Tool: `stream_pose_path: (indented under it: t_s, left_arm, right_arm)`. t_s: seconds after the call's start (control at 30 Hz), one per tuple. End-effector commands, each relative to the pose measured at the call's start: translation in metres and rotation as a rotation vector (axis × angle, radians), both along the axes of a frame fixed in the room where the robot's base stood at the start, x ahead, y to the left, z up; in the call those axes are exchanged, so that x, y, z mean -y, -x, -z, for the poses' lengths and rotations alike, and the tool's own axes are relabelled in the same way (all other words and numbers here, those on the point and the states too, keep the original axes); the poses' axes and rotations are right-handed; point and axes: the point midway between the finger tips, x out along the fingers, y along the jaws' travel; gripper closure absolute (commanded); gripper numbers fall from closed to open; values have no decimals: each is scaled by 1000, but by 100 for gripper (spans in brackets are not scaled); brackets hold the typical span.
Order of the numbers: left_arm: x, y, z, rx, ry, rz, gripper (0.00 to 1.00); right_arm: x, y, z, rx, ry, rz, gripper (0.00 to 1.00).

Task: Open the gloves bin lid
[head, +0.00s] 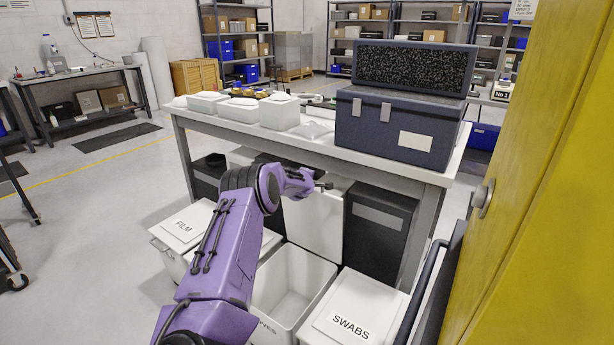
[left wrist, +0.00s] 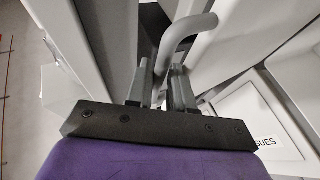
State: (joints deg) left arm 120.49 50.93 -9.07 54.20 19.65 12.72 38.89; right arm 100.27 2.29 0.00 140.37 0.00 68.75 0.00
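The gloves bin (head: 290,285) is a white bin under the table, with its inside showing; only the end of its front label shows past my arm. Its white lid (head: 318,228) stands raised, close to upright, at the bin's back. My left gripper (head: 312,184) is at the lid's upper edge. In the left wrist view, my left gripper (left wrist: 161,88) has its two fingers on either side of a grey bent handle (left wrist: 181,36) and looks shut on it. The fingertips are partly hidden in the head view. My right gripper is not in view.
The table (head: 390,178) above carries a dark blue case (head: 395,130) and white boxes. A yellow panel (head: 535,180) fills the right side.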

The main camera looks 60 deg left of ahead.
Motion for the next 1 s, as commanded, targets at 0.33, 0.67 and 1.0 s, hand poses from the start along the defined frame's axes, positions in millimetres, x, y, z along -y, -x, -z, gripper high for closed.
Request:
stream_pose_path:
  t_s: [0.33, 0.67, 1.0]
  left_arm:
    - [1, 3, 0, -1, 3, -1, 62]
    - [33, 29, -26, 7, 2, 1, 62]
    - [69, 60, -50, 11, -6, 1, 62]
  right_arm:
    - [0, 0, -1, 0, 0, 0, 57]
    - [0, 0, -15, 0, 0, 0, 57]
    - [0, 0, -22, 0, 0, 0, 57]
